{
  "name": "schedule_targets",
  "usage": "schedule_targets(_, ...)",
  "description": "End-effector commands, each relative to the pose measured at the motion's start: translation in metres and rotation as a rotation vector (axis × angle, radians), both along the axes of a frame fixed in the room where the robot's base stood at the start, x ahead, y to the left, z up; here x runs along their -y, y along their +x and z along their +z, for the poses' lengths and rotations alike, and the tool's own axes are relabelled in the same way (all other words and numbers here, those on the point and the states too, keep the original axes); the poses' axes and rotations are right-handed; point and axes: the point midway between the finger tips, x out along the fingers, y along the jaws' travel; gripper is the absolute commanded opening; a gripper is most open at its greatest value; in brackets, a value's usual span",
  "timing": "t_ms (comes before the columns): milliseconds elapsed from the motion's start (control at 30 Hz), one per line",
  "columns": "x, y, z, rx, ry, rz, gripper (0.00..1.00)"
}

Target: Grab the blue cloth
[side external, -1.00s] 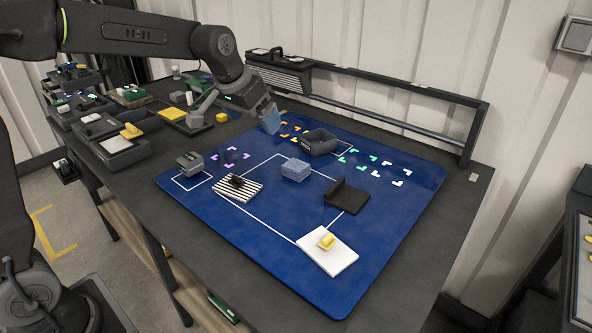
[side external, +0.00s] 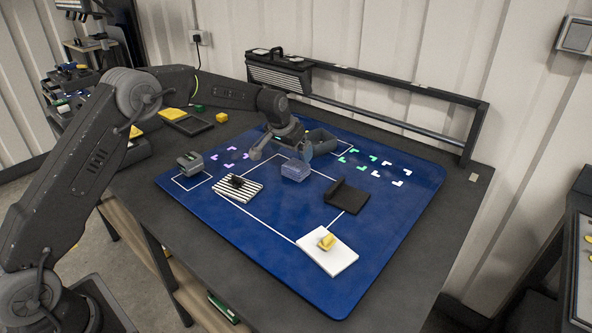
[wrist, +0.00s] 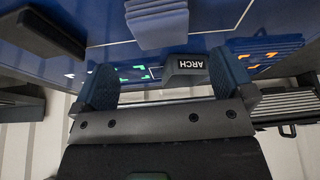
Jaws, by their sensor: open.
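The blue cloth (side external: 295,171) is a small, folded, pale blue-grey stack inside the white outline on the blue mat (side external: 250,248). In the wrist view the cloth (wrist: 157,22) shows its layers at the top, beyond the fingertips. My gripper (side external: 304,151) hangs just behind the cloth in the side view, above the mat, in front of the dark bin. In the wrist view my gripper (wrist: 163,68) is open, with its two blue fingers wide apart. No cloth lies between them. The exact gap between the fingertips and the cloth is hard to judge.
A dark open bin (side external: 322,138) is close behind my gripper. A black bracket (side external: 347,196) stands right of the cloth and a striped pad (side external: 237,189) left of it. A white pad (side external: 328,252) with a yellow piece is at the front. The mat's front left is clear.

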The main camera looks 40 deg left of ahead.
Motion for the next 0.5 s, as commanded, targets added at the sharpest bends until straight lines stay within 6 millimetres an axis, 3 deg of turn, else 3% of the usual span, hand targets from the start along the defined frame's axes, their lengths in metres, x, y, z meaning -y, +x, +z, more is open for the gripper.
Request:
schedule_targets(233,0.0,0.006,-0.018,-0.001,0.0,0.0,1.0)
schedule_targets(500,-0.003,0.019,-0.053,0.0,-0.001,0.0,1.0)
